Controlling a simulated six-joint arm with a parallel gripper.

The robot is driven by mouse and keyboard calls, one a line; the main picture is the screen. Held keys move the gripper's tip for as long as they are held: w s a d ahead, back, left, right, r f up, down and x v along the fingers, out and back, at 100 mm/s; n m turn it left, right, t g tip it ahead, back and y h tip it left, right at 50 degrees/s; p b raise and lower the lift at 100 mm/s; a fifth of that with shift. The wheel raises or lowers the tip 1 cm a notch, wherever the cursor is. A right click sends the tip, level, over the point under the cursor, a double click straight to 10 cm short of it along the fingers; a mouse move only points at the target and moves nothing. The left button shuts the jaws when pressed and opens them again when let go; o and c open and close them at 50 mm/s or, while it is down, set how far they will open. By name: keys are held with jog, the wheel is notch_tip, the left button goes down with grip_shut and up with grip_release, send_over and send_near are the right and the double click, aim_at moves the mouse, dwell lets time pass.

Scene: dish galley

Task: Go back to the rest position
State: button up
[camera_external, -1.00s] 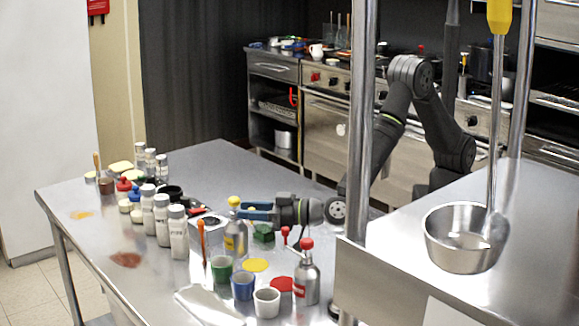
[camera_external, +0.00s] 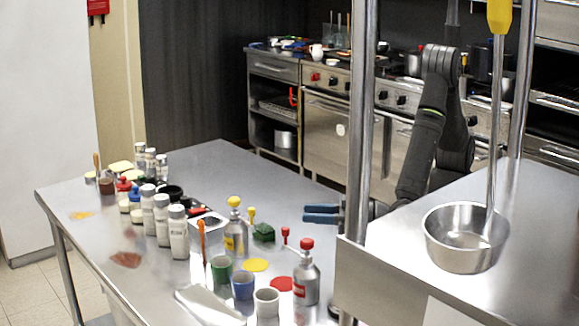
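My gripper (camera_external: 321,213) has two blue fingers pointing left, held over the right part of the steel table (camera_external: 215,163). The fingers are apart with a gap between them, and nothing shows in it. The gripper's body is partly hidden behind the steel post. My dark arm (camera_external: 420,150) is drawn back behind the post and the steel shelf, with its elbow raised. The yellow-topped bottle (camera_external: 235,238) and the red-topped bottle (camera_external: 306,283) stand on the table, clear of the gripper.
Several white bottles (camera_external: 178,235) stand at the table's left. Green (camera_external: 221,268), blue (camera_external: 243,285) and white (camera_external: 266,302) cups stand near the front edge. A steel bowl (camera_external: 455,255) with an upright yellow-handled tool sits on the right shelf. The table's back is clear.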

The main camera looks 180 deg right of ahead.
aim_at(250, 210)
jog(key=d, duration=1.5)
jog(key=shift+s+d, duration=0.2)
jog(key=shift+d, duration=0.05)
jog(key=shift+s+a+n+t+y, duration=0.1)
jog(key=shift+s+a+n+t, duration=0.15)
jog(key=shift+n+t, duration=0.5)
jog(key=shift+s+a+n+t+y, duration=0.1)
jog(key=shift+s+a+n+t, duration=0.2)
jog(key=shift+t, duration=0.75)
jog(key=shift+s+a+n+t+y, duration=0.15)
jog(key=shift+s+n+t, duration=0.1)
jog(key=shift+n+t, duration=0.55)
jog(key=shift+c, duration=0.2)
